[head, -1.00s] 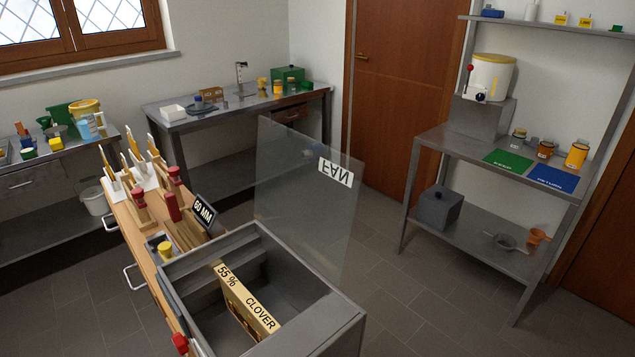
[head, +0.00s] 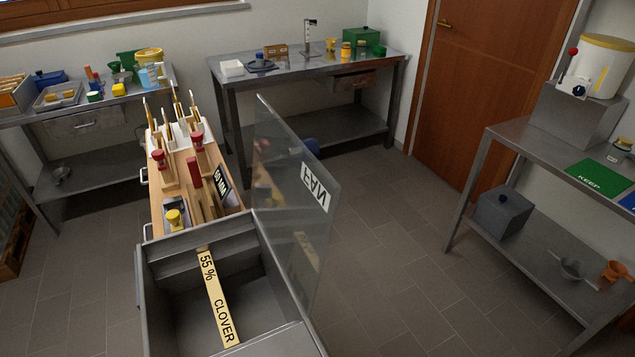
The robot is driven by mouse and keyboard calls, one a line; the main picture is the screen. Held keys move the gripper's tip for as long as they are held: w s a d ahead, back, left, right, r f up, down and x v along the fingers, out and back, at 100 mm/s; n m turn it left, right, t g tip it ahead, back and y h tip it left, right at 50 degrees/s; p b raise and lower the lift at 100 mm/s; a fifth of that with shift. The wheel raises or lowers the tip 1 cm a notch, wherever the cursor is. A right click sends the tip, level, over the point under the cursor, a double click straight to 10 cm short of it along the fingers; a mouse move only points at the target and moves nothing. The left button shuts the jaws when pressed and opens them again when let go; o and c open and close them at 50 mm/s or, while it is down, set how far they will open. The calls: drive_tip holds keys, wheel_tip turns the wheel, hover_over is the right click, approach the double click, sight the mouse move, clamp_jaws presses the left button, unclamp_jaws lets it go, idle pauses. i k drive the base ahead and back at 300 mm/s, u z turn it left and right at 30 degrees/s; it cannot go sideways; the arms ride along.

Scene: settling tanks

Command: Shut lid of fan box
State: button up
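The fan box (head: 150,290) is a grey open-topped box at the bottom centre of the head view. Its lid (head: 285,180) is a clear panel with a white FAN label (head: 315,187), seen mirrored. The lid stands up steeply along the box's right side, so the box is open. My gripper is not in view.
A wooden bench (head: 158,205) with tools and red-topped items adjoins the box's far side. A steel table (head: 300,72) stands at the back and a shelf unit (head: 515,140) at the right. The tiled floor (head: 400,235) right of the lid is clear.

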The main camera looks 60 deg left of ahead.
sight(307, 149)
drive_tip(key=i, duration=1.3)
drive_tip(key=u, duration=3.7)
